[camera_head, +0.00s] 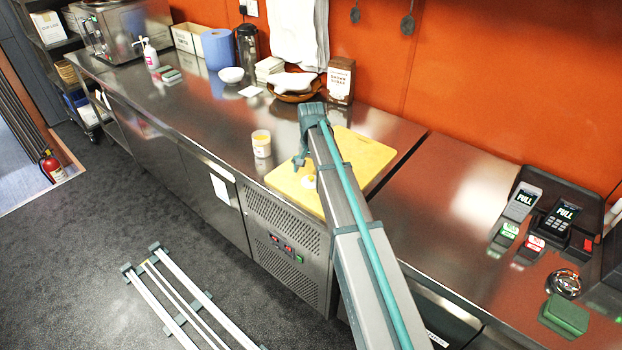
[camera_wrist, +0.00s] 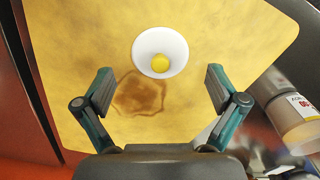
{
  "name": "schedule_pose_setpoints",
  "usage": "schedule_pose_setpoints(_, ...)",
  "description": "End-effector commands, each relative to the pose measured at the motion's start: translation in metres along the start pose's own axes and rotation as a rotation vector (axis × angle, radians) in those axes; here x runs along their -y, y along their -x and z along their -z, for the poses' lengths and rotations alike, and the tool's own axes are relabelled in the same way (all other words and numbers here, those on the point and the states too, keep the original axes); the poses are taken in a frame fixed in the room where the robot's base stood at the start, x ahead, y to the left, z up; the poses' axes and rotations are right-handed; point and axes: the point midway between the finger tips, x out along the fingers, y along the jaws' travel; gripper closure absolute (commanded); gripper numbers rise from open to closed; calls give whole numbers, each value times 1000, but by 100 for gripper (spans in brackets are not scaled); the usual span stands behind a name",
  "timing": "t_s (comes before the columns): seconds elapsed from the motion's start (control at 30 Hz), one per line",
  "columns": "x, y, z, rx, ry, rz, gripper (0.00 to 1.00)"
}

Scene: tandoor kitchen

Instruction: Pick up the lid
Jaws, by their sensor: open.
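In the head view a small white patch on the board (camera_head: 308,182), below my gripper, seems to be the lid. My gripper (camera_wrist: 160,88) is open and empty above the board, its two fingers wide apart. In the head view my gripper (camera_head: 302,160) is partly hidden by my arm.
A labelled jar (camera_head: 262,143) stands on the steel counter by the board's left edge; it also shows at right in the wrist view (camera_wrist: 298,125). A brown stain (camera_wrist: 139,95) marks the board. A bowl (camera_head: 295,92) and brown box (camera_head: 341,80) stand behind. Handheld devices (camera_head: 523,201) lie right.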

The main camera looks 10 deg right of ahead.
Motion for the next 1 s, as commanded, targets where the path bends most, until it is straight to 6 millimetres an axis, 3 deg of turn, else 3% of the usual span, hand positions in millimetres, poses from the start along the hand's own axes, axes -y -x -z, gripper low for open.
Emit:
schedule_pose_setpoints(0.2, 0, -20, 0, 1, 0, 0, 5)
schedule_pose_setpoints(0.47, 0, -23, 0, 0, 0, 0, 5)
schedule_pose_setpoints(1.0, 0, -23, 0, 1, 0, 0, 92)
